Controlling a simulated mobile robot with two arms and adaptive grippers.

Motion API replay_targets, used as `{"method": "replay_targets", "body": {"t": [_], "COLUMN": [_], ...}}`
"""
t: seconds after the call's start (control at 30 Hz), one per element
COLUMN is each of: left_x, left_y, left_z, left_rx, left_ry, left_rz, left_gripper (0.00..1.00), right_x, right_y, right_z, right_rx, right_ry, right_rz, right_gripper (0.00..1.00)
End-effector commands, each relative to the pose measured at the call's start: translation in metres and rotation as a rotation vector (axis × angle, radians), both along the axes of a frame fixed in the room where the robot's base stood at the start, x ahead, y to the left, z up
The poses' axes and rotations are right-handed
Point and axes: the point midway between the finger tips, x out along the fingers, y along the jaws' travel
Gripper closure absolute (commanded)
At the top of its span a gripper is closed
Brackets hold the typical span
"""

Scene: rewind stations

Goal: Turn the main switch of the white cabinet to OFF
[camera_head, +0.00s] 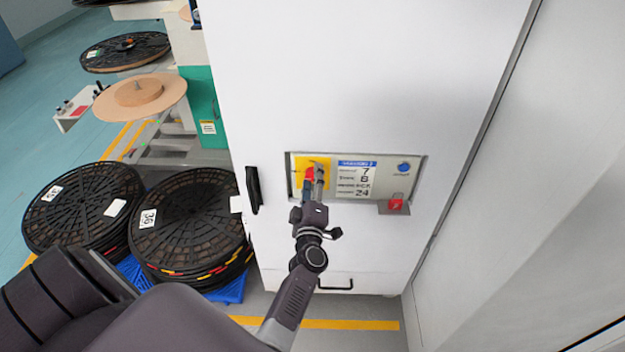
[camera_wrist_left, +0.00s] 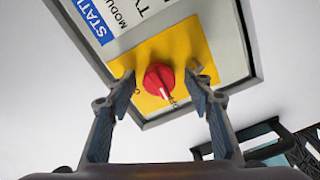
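The white cabinet (camera_head: 360,70) stands in front of me with a recessed panel. The main switch is a red knob (camera_wrist_left: 158,80) on a yellow plate (camera_wrist_left: 185,45), at the panel's left in the head view, where the knob (camera_head: 309,174) is partly hidden. A pale mark shows on the knob's edge near the OFF lettering; I cannot tell its exact setting. My left gripper (camera_head: 318,176) is at the switch. In the left wrist view its fingers (camera_wrist_left: 160,78) are open, one on each side of the knob, with visible gaps. My right gripper is not in view.
A blue button (camera_head: 404,167) and a red item (camera_head: 396,203) on a small ledge are at the panel's right. A black handle (camera_head: 253,190) juts from the cabinet's left. A grey wall is close on the right.

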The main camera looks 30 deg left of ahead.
Motion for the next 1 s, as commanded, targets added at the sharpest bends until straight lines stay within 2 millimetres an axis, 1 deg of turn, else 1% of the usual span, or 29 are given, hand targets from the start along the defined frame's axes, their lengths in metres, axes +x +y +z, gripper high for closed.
{"method": "replay_targets", "body": {"t": [0.1, 0.2, 0.37, 0.7, 1.0], "left_x": [0.000, 0.000, 0.000, 0.000, 0.000], "left_y": [0.000, 0.000, 0.000, 0.000, 0.000], "left_z": [0.001, 0.001, 0.002, 0.002, 0.001], "left_rx": [0.002, 0.008, 0.074, 0.401, 0.675], "left_ry": [-0.001, 0.003, 0.044, 0.243, 0.411], "left_rz": [0.000, 0.000, 0.000, -0.001, -0.002], "left_gripper": [0.53, 0.53, 0.53, 0.53, 0.53], "right_x": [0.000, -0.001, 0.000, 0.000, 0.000], "right_y": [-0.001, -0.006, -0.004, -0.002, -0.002], "right_z": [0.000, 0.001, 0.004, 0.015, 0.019], "right_rx": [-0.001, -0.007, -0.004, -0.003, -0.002], "right_ry": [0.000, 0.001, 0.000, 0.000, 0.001], "right_rz": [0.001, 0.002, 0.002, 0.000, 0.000], "right_gripper": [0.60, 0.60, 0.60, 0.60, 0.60]}}
